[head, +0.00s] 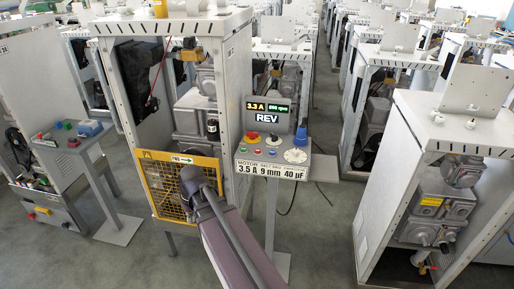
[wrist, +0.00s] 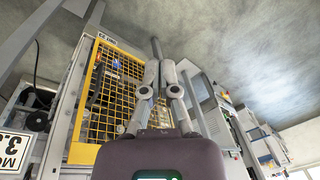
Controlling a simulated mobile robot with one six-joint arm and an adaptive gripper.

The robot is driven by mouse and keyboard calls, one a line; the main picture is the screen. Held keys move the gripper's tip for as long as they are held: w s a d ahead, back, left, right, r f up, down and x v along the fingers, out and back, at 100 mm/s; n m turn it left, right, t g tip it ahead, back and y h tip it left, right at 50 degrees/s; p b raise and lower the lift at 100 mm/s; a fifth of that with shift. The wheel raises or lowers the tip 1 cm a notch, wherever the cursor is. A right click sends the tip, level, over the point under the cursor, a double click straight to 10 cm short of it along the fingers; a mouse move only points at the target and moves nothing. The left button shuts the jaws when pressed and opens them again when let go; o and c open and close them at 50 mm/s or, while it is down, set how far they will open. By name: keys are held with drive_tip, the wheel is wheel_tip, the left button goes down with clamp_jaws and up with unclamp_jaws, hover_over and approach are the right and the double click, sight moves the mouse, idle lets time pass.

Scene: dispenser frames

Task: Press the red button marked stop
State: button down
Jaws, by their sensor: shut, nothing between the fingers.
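A control box (head: 272,157) stands right of centre in the head view, with a lit display reading 3.3 A and REV. A red mushroom button (head: 252,136) on a yellow base sits at its upper left. Smaller buttons, a blue knob (head: 301,135) and a white dial (head: 295,156) share the face. The button markings are too small to read. My gripper (wrist: 157,45) is shut and empty in the wrist view, in front of a yellow mesh guard. In the head view my arm reaches toward that guard, left of the box, apart from the red button.
The yellow mesh guard (head: 168,190) covers the lower front of a tall grey machine frame (head: 238,95) just left of the box. Another control box (head: 72,143) stands at the left. A similar machine (head: 374,190) stands at the right. Grey floor (head: 325,235) is open between.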

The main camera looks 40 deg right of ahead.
drive_tip(key=w+d+r+m+t+y+p, duration=0.15)
drive_tip(key=w+d+r+p, duration=0.35)
drive_tip(key=d, duration=0.5)
wheel_tip(320, 180, up, 12)
drive_tip(key=m+t+p, duration=0.3)
drive_tip(key=t+p, duration=0.3)
hover_over(259, 151)
drive_tip(key=shift+h, duration=0.25)
drive_tip(key=shift+w+a+f+b, duration=0.1)
drive_tip(key=shift+f+b, duration=0.15)
drive_tip(key=shift+b, duration=0.15)
wheel_tip(259, 151, down, 8)
drive_tip(key=b, duration=0.8)
drive_tip(key=shift+f, duration=0.2)
drive_tip(key=shift+f+b, duration=0.1)
drive_tip(key=shift+b, duration=0.2)
drive_tip(key=shift+f+b, duration=0.3)
drive_tip(key=shift+f, duration=0.05)
